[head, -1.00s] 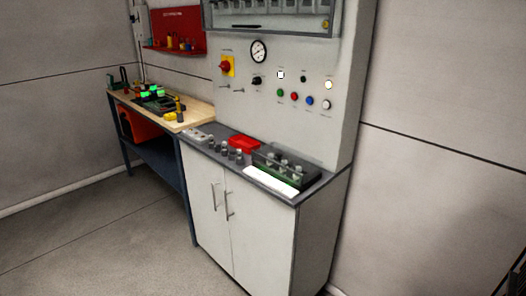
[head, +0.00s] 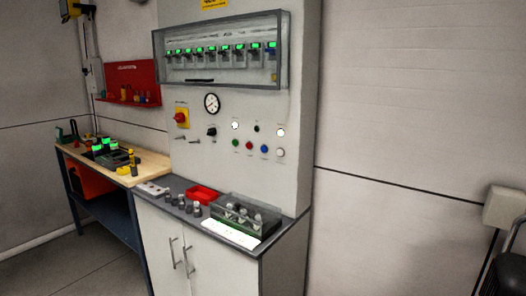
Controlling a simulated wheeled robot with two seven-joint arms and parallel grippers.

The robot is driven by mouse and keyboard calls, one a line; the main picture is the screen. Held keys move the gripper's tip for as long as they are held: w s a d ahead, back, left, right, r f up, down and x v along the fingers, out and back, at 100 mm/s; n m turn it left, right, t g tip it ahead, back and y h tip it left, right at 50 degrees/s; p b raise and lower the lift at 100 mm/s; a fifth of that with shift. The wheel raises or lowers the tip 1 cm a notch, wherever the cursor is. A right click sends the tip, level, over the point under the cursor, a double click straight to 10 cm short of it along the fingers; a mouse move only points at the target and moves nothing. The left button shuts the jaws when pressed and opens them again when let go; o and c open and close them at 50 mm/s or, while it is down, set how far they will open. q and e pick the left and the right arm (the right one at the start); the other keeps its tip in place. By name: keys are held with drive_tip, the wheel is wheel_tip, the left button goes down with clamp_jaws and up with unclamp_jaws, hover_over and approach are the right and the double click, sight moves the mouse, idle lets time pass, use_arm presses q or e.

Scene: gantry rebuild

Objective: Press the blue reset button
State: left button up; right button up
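The blue reset button (head: 264,149) is a small round button on the upright grey control panel (head: 298,110). It sits in a lower row, with a green button (head: 235,143) and a red button (head: 249,146) to its left and a white button (head: 280,152) to its right. Nothing covers it. Neither of my grippers is in view.
A grey counter cabinet (head: 217,274) stands out below the panel, with a red tray (head: 201,194) and a clear-covered box (head: 246,212) on its top. A wooden workbench (head: 150,167) stands to the left. A dark object (head: 508,255) is at the right edge.

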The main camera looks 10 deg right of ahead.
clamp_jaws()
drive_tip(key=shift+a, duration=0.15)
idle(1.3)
